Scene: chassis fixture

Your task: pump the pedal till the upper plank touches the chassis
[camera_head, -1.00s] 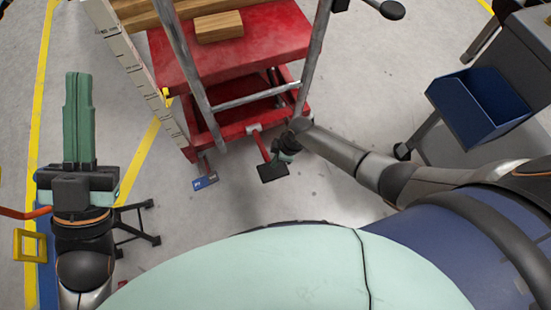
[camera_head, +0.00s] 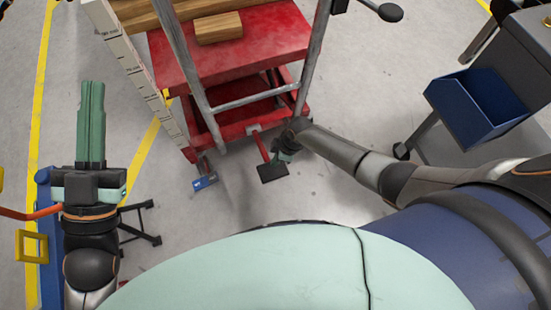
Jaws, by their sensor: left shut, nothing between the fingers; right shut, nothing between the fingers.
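A red lift table (camera_head: 270,40) stands at the top of the head view. A black pedal (camera_head: 272,172) on a red lever and a smaller blue pedal (camera_head: 204,183) stick out low at its near side. A short wooden plank (camera_head: 219,28) lies on its red top, with longer wood (camera_head: 190,9) behind it. I cannot make out the chassis. My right gripper (camera_head: 286,155) is low, just beside the black pedal; its fingers are mostly hidden, and I cannot tell whether they touch. My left gripper (camera_head: 91,125) is shut and empty, far left of the lift table.
A white measuring scale (camera_head: 130,65) rises along the lift table's left side. Grey handle bars (camera_head: 255,98) cross in front of the table. A cart with a blue bin (camera_head: 482,103) stands at right. Grey floor is open between the cart and my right arm.

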